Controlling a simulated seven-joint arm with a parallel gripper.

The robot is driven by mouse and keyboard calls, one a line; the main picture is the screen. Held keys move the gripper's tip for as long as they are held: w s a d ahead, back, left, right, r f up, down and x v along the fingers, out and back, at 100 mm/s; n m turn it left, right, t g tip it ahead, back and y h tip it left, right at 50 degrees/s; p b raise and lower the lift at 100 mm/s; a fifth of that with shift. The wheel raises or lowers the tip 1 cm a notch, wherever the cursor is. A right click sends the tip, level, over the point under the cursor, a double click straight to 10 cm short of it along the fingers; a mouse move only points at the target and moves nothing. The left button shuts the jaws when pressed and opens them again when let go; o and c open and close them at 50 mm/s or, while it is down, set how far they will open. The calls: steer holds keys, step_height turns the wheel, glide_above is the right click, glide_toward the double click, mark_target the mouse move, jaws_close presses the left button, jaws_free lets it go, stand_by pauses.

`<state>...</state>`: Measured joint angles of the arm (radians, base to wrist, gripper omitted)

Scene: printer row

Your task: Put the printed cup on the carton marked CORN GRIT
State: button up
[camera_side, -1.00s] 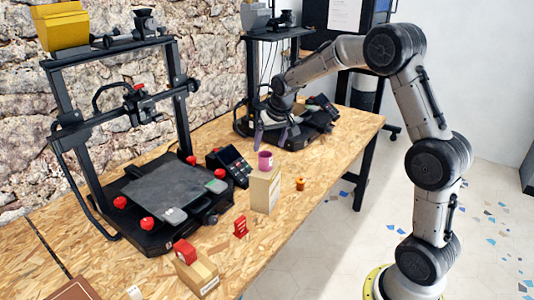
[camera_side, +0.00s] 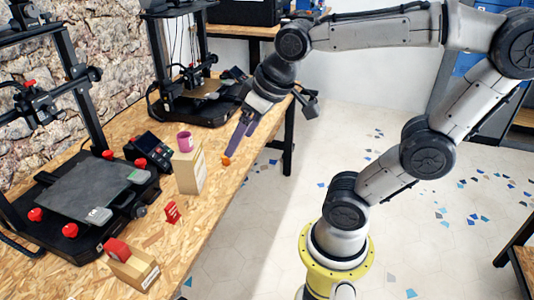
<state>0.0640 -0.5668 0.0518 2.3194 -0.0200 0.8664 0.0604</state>
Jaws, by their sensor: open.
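The purple printed cup (camera_side: 184,140) stands upright on top of a tall tan carton (camera_side: 190,173) beside the near printer. My gripper (camera_side: 242,136) has purple fingers, points down and is open and empty. It is right of the cup, near the table's right edge and apart from the cup.
A small orange spool-like item (camera_side: 226,160) shows just below one fingertip; contact is unclear. A red item (camera_side: 172,212) stands between the cartons. The near printer (camera_side: 80,200) and far printer (camera_side: 205,100) line the left side. The table's right edge is close.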

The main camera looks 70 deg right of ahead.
steer(key=s+a+f+n, duration=0.1)
steer(key=s+f, duration=0.1)
steer(key=s, duration=0.4)
steer(key=shift+a+f+y, duration=0.2)
steer(key=shift+a+y, duration=0.1)
steer(key=shift+a, duration=0.1)
